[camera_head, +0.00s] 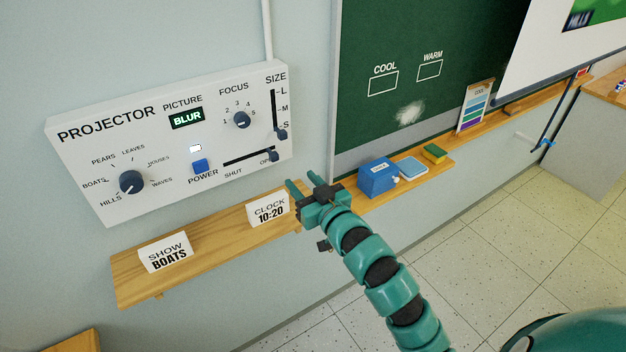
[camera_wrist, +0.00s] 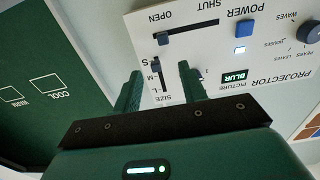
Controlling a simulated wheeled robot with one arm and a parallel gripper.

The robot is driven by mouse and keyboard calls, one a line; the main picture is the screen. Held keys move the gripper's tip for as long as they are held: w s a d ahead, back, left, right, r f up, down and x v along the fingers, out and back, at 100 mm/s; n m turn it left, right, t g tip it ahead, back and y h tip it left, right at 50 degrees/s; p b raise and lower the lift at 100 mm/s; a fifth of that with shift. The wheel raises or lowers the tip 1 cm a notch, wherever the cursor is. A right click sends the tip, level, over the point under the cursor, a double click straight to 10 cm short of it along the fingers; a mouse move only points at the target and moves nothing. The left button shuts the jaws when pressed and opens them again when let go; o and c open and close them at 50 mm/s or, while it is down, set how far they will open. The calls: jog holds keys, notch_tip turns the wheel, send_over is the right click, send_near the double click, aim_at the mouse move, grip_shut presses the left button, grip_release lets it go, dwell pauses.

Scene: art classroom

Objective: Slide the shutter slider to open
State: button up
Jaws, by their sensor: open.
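The white projector panel (camera_head: 95,165) is on the wall and has a horizontal shutter slot marked SHUT at left and OPEN at right. The shutter slider's dark knob (camera_head: 272,156) sits at the slot's right end, by the OPEN label. In the wrist view, which is upside down, the shutter knob (camera_wrist: 163,39) also sits at the OPEN end. My gripper (camera_head: 303,183) is open and empty, below and right of the knob, apart from it. In the wrist view my gripper's two fingers (camera_wrist: 160,82) point at the panel with a gap between them.
The size slider knob (camera_head: 281,134) is close above the shutter knob, near S. The blue power button (camera_head: 200,166) is left of the slot. A wooden shelf (camera_head: 215,226) below holds a clock card (camera_head: 268,209) and a SHOW BOATS card (camera_head: 165,252). The picture display (camera_head: 187,118) reads BLUR.

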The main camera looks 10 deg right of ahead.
jog(key=shift+p+v, duration=1.55)
jog(key=shift+v, duration=0.35)
jog(key=shift+a, duration=0.1)
